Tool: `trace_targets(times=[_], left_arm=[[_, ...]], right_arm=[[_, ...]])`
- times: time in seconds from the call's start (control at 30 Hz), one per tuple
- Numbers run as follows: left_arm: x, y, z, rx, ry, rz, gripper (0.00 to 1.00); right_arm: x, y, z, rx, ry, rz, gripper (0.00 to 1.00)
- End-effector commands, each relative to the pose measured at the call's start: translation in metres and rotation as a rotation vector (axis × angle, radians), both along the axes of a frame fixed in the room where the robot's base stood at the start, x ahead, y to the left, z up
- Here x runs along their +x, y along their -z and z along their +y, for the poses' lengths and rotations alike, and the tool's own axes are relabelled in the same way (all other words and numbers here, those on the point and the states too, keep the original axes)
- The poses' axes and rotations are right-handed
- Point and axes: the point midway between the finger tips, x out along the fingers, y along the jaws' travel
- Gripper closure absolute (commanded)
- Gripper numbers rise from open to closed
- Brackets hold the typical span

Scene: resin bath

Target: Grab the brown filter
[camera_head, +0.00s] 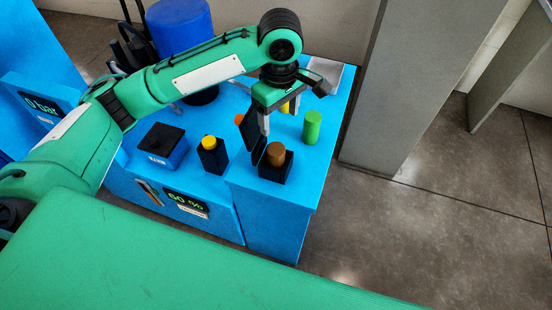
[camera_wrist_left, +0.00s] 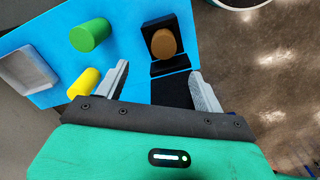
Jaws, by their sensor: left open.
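The brown filter (camera_head: 275,154) is a short cylinder standing upright in a black square holder (camera_head: 276,172) near the front right corner of the blue bench. In the left wrist view the brown filter (camera_wrist_left: 164,43) shows beyond the fingertips, in its black holder (camera_wrist_left: 158,22). My left gripper (camera_head: 262,138) is open and empty, pointing down just behind and above the filter. In the left wrist view its two grey fingers (camera_wrist_left: 162,82) are spread apart, with dark surfaces between them. My right gripper is not in view.
A green cylinder (camera_head: 312,127) stands to the right of the gripper. A yellow-topped black holder (camera_head: 212,157) and a black-lidded box (camera_head: 163,144) are to the left. A blue drum (camera_head: 181,30) stands behind. A grey tray (camera_wrist_left: 28,71) lies at the bench edge.

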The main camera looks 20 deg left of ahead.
Motion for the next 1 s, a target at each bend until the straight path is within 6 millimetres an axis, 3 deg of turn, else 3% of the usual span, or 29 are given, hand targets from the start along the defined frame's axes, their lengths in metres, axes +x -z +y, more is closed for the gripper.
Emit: trace_targets(times=[0.4, 0.63, 1.0], left_arm=[[0.000, 0.073, 0.001, 0.003, -0.006, 0.003, 0.31], [-0.001, 0.089, 0.003, 0.003, -0.005, 0.002, 0.31], [-0.005, 0.134, 0.009, 0.002, -0.003, 0.000, 0.31]], right_arm=[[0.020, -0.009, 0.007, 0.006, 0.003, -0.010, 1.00], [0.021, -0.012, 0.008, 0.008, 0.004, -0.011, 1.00], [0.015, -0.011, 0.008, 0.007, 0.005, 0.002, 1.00]])
